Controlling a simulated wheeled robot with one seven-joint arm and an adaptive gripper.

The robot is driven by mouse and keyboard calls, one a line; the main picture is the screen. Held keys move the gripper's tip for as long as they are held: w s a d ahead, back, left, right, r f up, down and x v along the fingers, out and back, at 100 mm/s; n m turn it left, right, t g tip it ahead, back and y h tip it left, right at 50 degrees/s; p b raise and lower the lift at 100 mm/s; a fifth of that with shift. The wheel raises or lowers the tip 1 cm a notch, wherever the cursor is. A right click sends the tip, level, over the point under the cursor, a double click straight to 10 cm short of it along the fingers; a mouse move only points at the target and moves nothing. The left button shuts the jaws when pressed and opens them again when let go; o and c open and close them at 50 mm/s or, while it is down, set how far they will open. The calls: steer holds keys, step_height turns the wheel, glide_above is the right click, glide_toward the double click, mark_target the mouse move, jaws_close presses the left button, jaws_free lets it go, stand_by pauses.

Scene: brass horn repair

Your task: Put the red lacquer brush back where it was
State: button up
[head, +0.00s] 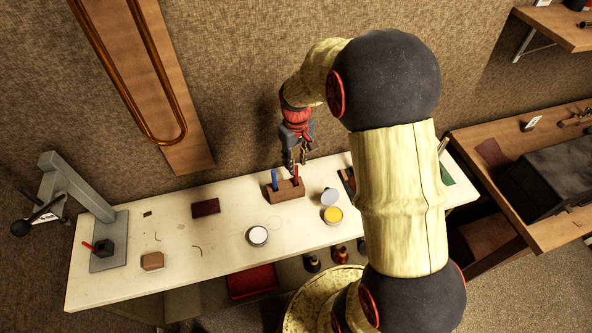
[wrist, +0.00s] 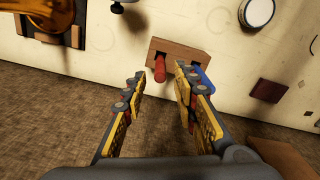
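The red lacquer brush (head: 296,174) stands handle-up in a brown wooden block (head: 287,193) on the pale bench. Its red handle also shows in the wrist view (wrist: 160,70), rising from the block (wrist: 178,53). A blue-handled brush (head: 274,180) stands in the same block, to the left in the head view; it also shows in the wrist view (wrist: 201,77), partly behind a finger. My gripper (head: 297,159) is just above the block, pointing down. In the wrist view its fingers (wrist: 158,78) are apart, with the red handle visible in the gap. I see no grip on it.
A white-topped tin (head: 258,236), an open yellow tin (head: 332,215) and a grey disc (head: 328,197) sit near the block. A dark red pad (head: 206,208) lies to the left. A grey stand (head: 107,240) occupies the bench's left end. The wall is close behind.

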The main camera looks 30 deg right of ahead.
step_height(320, 180, up, 4)
steer(key=shift+a+r, duration=0.1)
steer(key=s+a+r+t, duration=0.2)
steer(key=s+a+r, duration=0.35)
steer(key=r, duration=0.35)
steer(key=s+a+r+t, duration=0.2)
steer(key=s+a+r, duration=0.35)
steer(key=r, duration=0.25)
steer(key=s+a+r+t, duration=0.1)
steer(key=s+a+r, duration=0.1)
steer(key=s, duration=0.7)
steer(key=shift+a+r, duration=0.25)
steer(key=shift+a, duration=0.3)
